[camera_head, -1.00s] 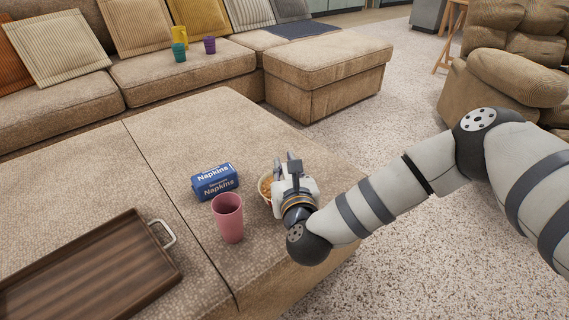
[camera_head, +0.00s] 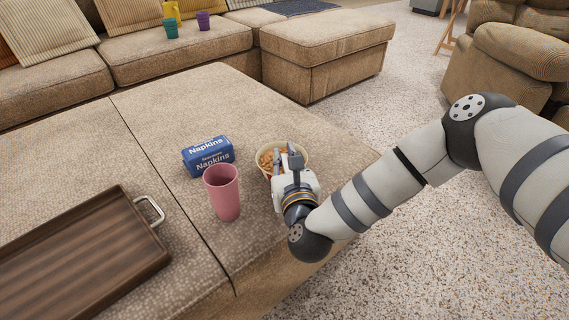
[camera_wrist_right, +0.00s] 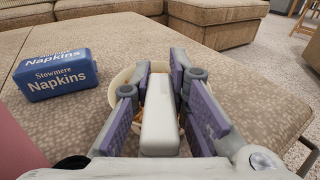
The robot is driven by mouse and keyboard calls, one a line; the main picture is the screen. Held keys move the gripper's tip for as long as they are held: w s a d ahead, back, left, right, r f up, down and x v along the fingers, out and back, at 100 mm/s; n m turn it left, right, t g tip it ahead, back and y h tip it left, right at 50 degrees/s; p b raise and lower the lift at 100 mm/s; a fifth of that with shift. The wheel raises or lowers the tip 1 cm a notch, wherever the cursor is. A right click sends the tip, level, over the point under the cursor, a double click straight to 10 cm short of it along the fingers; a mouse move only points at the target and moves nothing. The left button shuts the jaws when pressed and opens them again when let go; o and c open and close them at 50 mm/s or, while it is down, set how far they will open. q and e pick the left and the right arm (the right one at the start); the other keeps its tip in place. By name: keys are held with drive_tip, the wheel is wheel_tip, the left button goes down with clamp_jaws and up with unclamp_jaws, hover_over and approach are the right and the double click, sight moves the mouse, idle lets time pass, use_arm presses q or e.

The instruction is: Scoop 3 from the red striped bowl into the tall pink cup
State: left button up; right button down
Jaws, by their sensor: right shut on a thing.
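The bowl (camera_head: 304,160), with a pale rim and orange-brown bits inside, stands at the right part of the ottoman top, partly hidden by my right gripper. The tall pink cup (camera_head: 223,193) stands upright to its left, apart from it; its inside is too dark to read. My right gripper (camera_head: 285,158) is over the near side of the bowl. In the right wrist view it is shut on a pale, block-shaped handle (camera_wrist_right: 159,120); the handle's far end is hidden. The bowl's rim (camera_wrist_right: 121,80) shows behind the fingers. My left gripper is out of view.
A blue napkin pack (camera_head: 208,156) lies behind the cup and left of the bowl. A brown wooden tray (camera_head: 122,200) with a metal handle lies at the left. Small cups (camera_head: 203,20) stand on the far sofa. The ottoman's right edge is close to the bowl.

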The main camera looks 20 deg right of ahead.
sight(285, 156)
drive_tip(key=shift+w+d+f+t+b, duration=0.1)
drive_tip(key=shift+w+f+t+b, duration=0.45)
drive_tip(key=shift+w+b, duration=0.3)
drive_tip(key=r+p, duration=0.1)
drive_tip(key=s+r+p, duration=0.1)
drive_tip(key=r, duration=0.1)
drive_tip(key=shift+s+r+t, duration=0.2)
drive_tip(key=shift+r+t, duration=0.05)
drive_tip(key=shift+r, duration=0.05)
drive_tip(key=shift+s+r+p, duration=0.35)
drive_tip(key=shift+r+p, duration=0.25)
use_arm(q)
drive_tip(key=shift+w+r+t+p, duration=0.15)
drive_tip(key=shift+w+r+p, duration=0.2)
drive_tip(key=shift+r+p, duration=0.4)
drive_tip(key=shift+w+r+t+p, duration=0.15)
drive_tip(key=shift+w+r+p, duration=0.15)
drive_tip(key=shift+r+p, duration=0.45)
use_arm(e)
drive_tip(key=shift+s+a+r, duration=0.1)
drive_tip(key=shift+s+r, duration=0.05)
drive_tip(key=shift+r, duration=0.5)
drive_tip(key=shift+s+a+r, duration=0.1)
drive_tip(key=shift+s+r, duration=0.1)
drive_tip(key=shift+r, duration=0.5)
drive_tip(key=shift+s+a+r, duration=0.1)
drive_tip(key=shift+s+r, duration=0.05)
drive_tip(key=shift+r, duration=0.5)
